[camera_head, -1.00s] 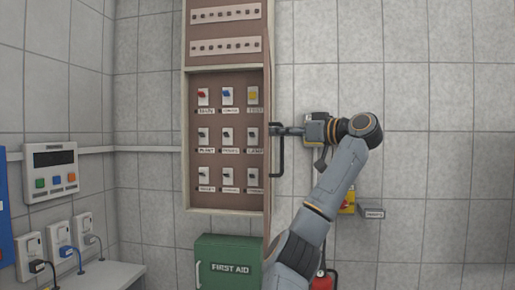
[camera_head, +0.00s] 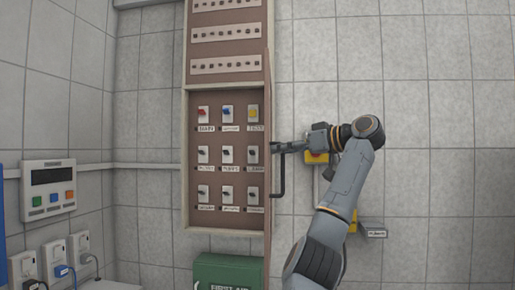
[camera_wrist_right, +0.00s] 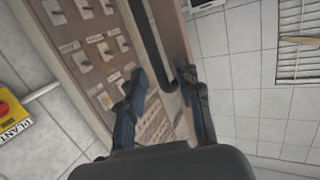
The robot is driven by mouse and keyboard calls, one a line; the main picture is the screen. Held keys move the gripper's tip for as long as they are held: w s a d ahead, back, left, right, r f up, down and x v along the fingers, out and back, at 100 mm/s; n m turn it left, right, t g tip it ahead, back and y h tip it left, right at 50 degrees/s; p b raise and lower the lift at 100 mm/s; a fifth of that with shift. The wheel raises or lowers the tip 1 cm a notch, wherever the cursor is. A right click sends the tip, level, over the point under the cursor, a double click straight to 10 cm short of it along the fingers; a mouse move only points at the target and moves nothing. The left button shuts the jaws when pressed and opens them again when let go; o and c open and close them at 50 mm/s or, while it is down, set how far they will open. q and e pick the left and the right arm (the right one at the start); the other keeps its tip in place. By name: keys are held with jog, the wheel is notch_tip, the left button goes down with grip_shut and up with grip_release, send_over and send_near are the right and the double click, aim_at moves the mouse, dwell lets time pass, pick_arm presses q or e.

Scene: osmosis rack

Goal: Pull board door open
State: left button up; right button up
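The brown electrical board (camera_head: 225,85) hangs on the tiled wall in the head view, with rows of switches inside. Its door (camera_head: 268,120) stands open on the right side and is seen almost edge-on. The door's black bar handle (camera_head: 281,180) sticks out to the right. My right gripper (camera_head: 280,147) is at the upper end of this handle. In the right wrist view the handle (camera_wrist_right: 148,40) runs down toward the space between my spread fingers (camera_wrist_right: 162,76). Whether they touch it cannot be told. My left gripper is out of view.
A green first aid box (camera_head: 228,272) is below the board. A yellow box (camera_head: 317,157) is partly hidden behind my right arm. A white panel (camera_head: 48,190) and several sockets are on the left wall. The wall right of my arm is mostly bare.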

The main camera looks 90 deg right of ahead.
jog(key=s+d+p, duration=0.1)
jog(key=s+p, duration=0.9)
jog(key=s, duration=0.4)
jog(key=shift+s+r, duration=0.3)
jog(key=shift+r, duration=0.15)
dwell(0.7)
